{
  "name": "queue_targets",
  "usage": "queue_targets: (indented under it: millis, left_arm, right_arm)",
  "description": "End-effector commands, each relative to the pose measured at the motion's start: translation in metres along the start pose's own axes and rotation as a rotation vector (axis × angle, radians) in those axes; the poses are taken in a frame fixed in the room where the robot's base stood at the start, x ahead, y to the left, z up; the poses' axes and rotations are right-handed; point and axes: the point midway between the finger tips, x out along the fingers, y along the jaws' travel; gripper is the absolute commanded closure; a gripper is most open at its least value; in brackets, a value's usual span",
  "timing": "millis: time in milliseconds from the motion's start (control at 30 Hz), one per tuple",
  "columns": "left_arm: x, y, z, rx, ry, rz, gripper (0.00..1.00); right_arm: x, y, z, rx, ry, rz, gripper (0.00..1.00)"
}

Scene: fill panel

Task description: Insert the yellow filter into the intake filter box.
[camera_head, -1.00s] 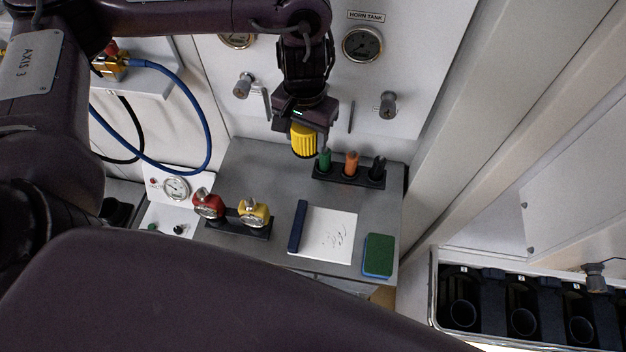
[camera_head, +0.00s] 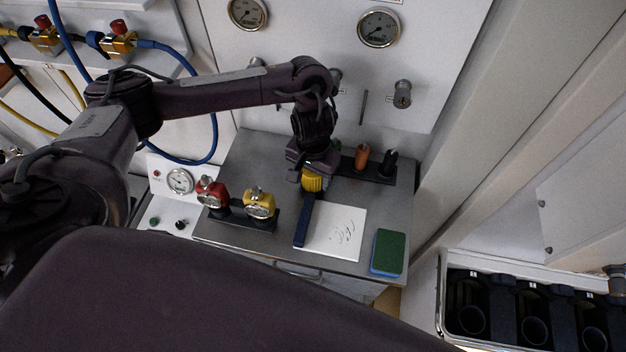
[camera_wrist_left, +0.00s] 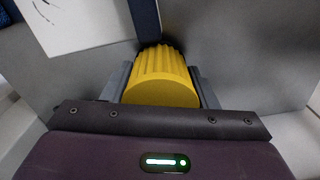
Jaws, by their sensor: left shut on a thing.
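My left gripper (camera_head: 313,182) is shut on the yellow filter (camera_head: 312,184), a ribbed cylinder. It holds the filter over the grey counter, by the top end of the dark blue strip on the white pad. In the left wrist view the filter (camera_wrist_left: 162,78) sits between the two grey fingers, its smooth round end toward the camera. I cannot tell whether its far end touches the counter. My right gripper is not in view. I cannot identify the intake filter box for certain in these frames.
A white pad (camera_head: 338,232) and a green sponge (camera_head: 388,252) lie on the counter (camera_head: 270,150). A dark rack with an orange item (camera_head: 361,156) stands behind right. A case (camera_head: 443,300) with dark round holders is lower right.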

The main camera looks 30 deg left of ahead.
Motion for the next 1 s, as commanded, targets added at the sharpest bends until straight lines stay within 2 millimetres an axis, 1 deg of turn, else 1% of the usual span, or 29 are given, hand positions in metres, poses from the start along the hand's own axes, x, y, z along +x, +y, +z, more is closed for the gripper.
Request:
queue_targets:
  millis: [33, 100, 233, 500, 533, 700, 1000]
  left_arm:
    - [0.0116, 0.0009, 0.001, -0.001, -0.003, 0.002, 0.71]
    - [0.0169, 0.0007, 0.0007, -0.001, -0.002, 0.002, 0.71]
    - [0.0173, 0.0003, -0.0002, 0.0, 0.001, 0.001, 0.71]
    - [0.0197, 0.0004, 0.0003, 0.0, -0.001, 0.001, 0.71]
    - [0.0201, 0.0003, 0.0003, 0.001, -0.001, 0.001, 0.46]
    - [0.0198, 0.0003, 0.0002, 0.001, -0.001, 0.001, 0.25]
    - [0.0178, 0.0002, -0.0002, 0.001, 0.001, 0.0, 0.25]
  right_arm:
    - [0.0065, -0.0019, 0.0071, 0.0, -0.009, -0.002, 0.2]
    - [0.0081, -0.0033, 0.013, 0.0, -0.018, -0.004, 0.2]
    - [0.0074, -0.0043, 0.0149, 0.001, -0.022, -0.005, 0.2]
    - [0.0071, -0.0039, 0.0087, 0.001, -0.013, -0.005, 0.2]
    - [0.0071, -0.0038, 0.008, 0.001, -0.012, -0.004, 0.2]
    - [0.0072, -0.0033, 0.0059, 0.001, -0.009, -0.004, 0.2]
    - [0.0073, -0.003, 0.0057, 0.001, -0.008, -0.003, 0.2]
